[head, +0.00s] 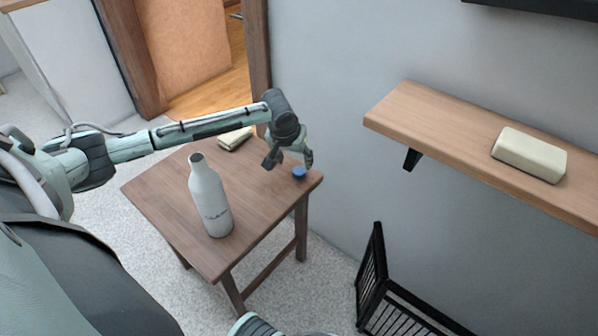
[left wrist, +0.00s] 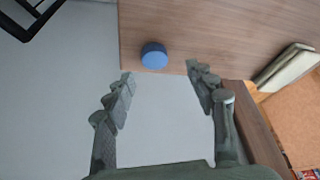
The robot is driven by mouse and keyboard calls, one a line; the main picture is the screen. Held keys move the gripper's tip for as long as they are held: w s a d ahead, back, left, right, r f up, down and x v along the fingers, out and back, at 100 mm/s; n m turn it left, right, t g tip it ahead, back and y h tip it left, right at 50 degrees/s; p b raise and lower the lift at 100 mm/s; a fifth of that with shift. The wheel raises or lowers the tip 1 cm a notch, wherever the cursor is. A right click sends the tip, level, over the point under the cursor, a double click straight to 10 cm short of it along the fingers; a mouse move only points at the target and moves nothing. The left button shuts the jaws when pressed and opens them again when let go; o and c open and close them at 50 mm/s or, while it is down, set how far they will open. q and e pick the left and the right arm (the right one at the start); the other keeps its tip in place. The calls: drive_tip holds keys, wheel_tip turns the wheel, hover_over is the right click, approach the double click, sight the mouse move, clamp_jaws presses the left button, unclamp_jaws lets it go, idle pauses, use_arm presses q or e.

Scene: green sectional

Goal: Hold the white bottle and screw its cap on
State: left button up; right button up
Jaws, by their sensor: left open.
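The white bottle (head: 209,196) stands upright on the small wooden table (head: 160,197), its neck bare. The blue cap (head: 299,172) lies on the table near its far right corner. My left gripper (head: 289,162) is open and empty, just above and beside the cap. In the left wrist view the cap (left wrist: 154,55) sits close to the table edge, beyond and between the two open fingers (left wrist: 158,76), apart from them. The bottle is outside the left wrist view. My right gripper is not in view.
A pale folded item (head: 235,138) lies at the table's back edge. A wooden wall shelf (head: 470,155) with a cream block (head: 529,154) is at the right. A black slatted crate (head: 373,272) is on the floor.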

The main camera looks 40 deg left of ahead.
sight(299, 170)
use_arm(q)
drive_tip(key=shift+w+f, duration=0.1)
drive_tip(key=shift+f, duration=0.15)
drive_tip(key=x, duration=0.3)
drive_tip(key=shift+w+d+f, duration=0.1)
drive_tip(key=shift+d+f, duration=0.25)
drive_tip(key=shift+w+a+f+b, duration=0.1)
drive_tip(key=shift+w+f+b, duration=0.15)
drive_tip(key=shift+f, duration=0.2)
drive_tip(key=c, duration=0.8)
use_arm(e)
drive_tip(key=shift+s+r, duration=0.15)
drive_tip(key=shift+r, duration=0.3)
